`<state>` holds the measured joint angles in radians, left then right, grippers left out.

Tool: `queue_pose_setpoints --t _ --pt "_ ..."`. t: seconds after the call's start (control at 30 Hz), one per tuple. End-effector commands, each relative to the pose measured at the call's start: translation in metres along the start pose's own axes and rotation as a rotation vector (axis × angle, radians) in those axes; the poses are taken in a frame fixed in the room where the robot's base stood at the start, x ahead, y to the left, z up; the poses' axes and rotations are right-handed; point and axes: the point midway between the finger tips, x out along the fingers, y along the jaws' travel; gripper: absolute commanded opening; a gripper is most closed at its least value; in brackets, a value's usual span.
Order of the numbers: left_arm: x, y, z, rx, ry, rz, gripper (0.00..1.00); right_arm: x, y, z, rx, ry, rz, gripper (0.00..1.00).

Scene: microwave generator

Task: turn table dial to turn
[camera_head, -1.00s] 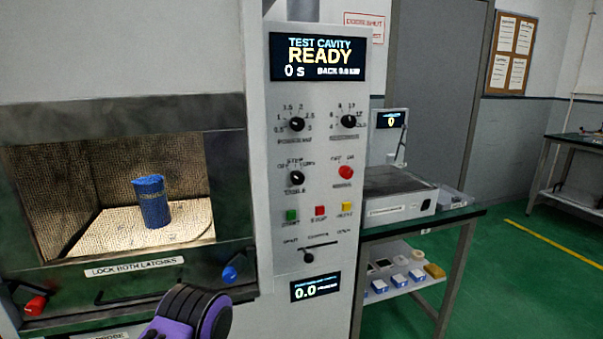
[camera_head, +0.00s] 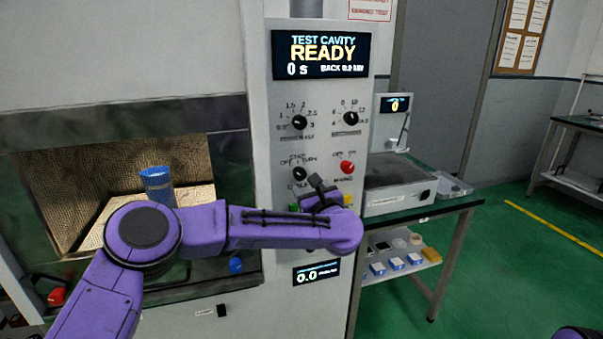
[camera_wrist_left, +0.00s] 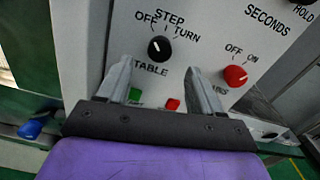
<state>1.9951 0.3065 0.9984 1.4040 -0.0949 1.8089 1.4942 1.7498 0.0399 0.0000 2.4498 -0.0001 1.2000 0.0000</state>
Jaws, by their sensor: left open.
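The table dial (camera_head: 299,174) is a black knob on the white control panel, labelled OFF, STEP and TURN. In the left wrist view the dial (camera_wrist_left: 159,48) shows a small white mark that seems to point up and left, toward OFF. My left gripper (camera_head: 319,187) is in front of the panel, just right of and below the dial in the head view. In the left wrist view its two fingers (camera_wrist_left: 160,74) are apart, with the dial between and beyond their tips. Contact with the dial does not show. My right gripper is not in view.
A red knob (camera_wrist_left: 235,76) sits right of the dial, with green (camera_wrist_left: 135,95) and red (camera_wrist_left: 172,104) buttons below. The READY display (camera_head: 321,54) is above. A blue cup (camera_head: 157,184) stands in the open cavity at left. A side bench (camera_head: 440,207) stands at right.

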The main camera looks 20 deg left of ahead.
Motion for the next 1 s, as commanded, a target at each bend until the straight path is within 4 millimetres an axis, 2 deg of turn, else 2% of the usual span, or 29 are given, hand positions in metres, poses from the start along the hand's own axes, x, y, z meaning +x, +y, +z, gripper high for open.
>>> queue_pose_setpoints --t 0.03,0.1,0.3,0.43,0.67,0.7,0.77,0.8,0.87,1.0 --pt "0.013 0.000 0.004 0.001 0.002 0.005 0.66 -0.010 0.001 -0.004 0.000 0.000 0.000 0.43" --pt "0.029 0.001 0.004 0.003 0.002 0.005 0.66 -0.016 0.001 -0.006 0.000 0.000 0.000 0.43" --pt "0.065 -0.001 0.002 0.004 0.002 0.001 0.66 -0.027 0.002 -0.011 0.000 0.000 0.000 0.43" --pt "0.075 0.000 0.000 0.006 0.001 -0.001 0.66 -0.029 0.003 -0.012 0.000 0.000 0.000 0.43" --pt "0.076 0.000 -0.001 0.007 0.001 -0.003 0.66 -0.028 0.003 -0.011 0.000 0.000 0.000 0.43" --pt "0.076 0.000 -0.001 0.008 0.001 -0.003 0.59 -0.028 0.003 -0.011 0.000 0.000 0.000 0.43" --pt "0.076 0.000 -0.001 0.008 0.001 -0.003 0.40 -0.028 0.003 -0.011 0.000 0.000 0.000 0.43" --pt "0.076 0.000 -0.001 0.008 0.001 -0.003 0.26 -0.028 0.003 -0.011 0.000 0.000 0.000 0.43" --pt "0.076 0.000 -0.001 0.007 0.001 -0.003 0.09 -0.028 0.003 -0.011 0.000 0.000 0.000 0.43" --pt "0.075 0.000 -0.001 0.009 0.001 -0.003 0.09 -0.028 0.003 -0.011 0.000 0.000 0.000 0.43"
